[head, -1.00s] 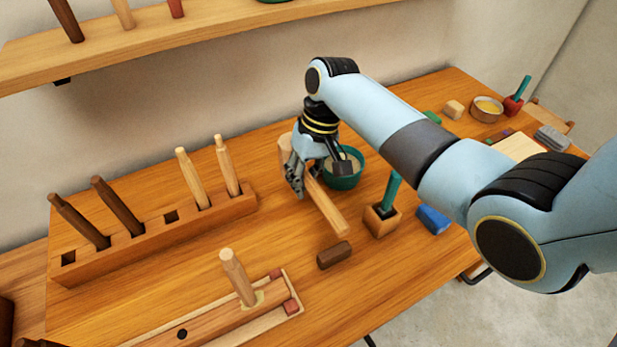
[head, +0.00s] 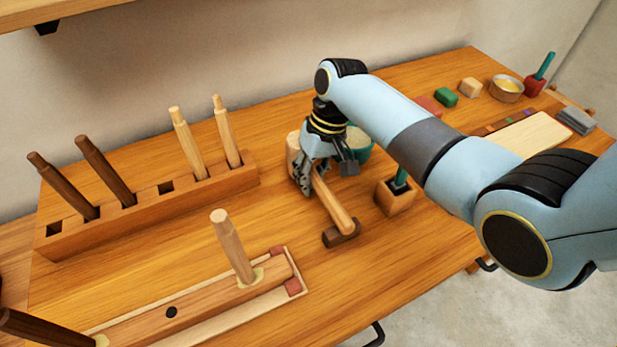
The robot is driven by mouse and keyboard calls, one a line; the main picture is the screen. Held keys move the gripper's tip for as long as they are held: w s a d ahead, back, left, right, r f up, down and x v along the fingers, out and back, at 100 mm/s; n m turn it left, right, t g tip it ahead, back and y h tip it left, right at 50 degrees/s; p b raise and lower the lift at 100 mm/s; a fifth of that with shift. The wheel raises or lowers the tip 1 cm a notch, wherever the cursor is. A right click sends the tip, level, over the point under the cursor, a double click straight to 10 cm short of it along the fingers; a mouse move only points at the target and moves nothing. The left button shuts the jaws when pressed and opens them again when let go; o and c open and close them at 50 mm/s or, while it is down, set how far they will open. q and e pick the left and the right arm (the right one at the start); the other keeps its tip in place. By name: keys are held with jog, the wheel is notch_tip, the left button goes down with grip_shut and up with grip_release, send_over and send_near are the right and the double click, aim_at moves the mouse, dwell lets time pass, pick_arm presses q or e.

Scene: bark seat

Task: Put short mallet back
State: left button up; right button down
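The short mallet has a pale wooden head (head: 293,152) and a light brown handle (head: 338,208) that slants down toward the front. My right gripper (head: 325,170) has its fingers around the handle close to the head and appears shut on it. The handle's far end overlaps a small dark block (head: 341,232) in the picture; I cannot tell whether they touch. The wooden rack (head: 140,208) at the left holds two dark handles and two pale handles. Empty square holes show at its left end and in its middle. My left gripper is not in view.
A green bowl (head: 359,147) stands close behind my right gripper. A wooden block with a teal-handled tool (head: 396,196) stands right of the mallet. In front, a tray (head: 299,284) carries a long block with an upright pale peg (head: 233,248). Table between rack and mallet is clear.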

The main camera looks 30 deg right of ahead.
jog(key=shift+f, duration=0.15)
dwell(0.6)
jog(key=c, duration=1.4)
grip_release()
jog(key=v, duration=1.2)
